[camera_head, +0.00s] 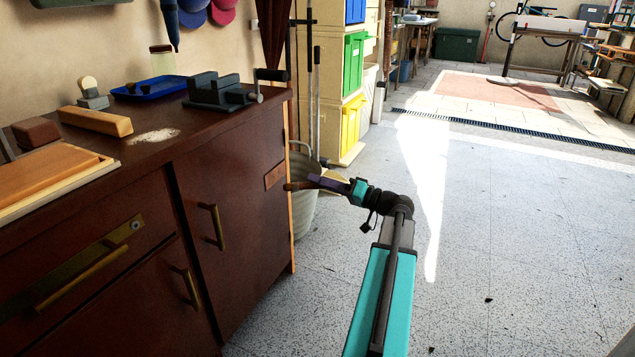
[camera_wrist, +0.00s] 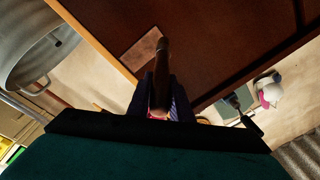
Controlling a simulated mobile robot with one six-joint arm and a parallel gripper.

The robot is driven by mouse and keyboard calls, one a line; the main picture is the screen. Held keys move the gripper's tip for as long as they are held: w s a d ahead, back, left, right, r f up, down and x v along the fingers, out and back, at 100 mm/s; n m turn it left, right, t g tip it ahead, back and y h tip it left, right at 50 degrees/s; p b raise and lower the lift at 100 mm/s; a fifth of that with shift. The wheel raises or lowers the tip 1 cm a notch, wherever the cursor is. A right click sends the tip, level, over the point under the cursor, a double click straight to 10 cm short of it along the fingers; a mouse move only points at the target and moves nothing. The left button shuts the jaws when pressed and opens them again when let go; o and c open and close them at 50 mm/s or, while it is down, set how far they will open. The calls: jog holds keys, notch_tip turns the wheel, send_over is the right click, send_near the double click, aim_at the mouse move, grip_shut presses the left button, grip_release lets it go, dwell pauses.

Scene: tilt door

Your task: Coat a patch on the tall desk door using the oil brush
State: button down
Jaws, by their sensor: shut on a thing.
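The tall desk door (camera_head: 225,215) is dark reddish brown with a brass handle and is closed. It also shows in the wrist view (camera_wrist: 230,45). A lighter brown rectangular patch (camera_head: 274,177) sits near the door's upper right edge; it shows in the wrist view too (camera_wrist: 140,52). My gripper (camera_head: 318,182) is shut on the oil brush (camera_head: 291,187), which points left at the door. In the wrist view the dark brush (camera_wrist: 161,72) sticks out between the fingers, its tip overlapping the patch's edge. I cannot tell whether the tip touches the surface.
The desk top (camera_head: 150,150) holds a vise (camera_head: 215,90), a blue tray (camera_head: 150,89) and wooden blocks. A pale bin (camera_head: 303,195) stands just behind the desk's right side. Stacked coloured drawers (camera_head: 352,95) stand beyond it. The floor to the right is clear.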

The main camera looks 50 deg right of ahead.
jog(key=shift+v, duration=1.5)
jog(key=shift+r, duration=0.4)
jog(key=shift+s+d+r+p, duration=0.1)
jog(key=shift+r+p, duration=0.55)
jog(key=shift+p, duration=0.1)
jog(key=shift+s+d+r+p, duration=0.1)
jog(key=shift+r+p, duration=0.6)
jog(key=shift+p, duration=0.05)
jog(key=shift+r+p, duration=0.35)
jog(key=shift+s, duration=0.1)
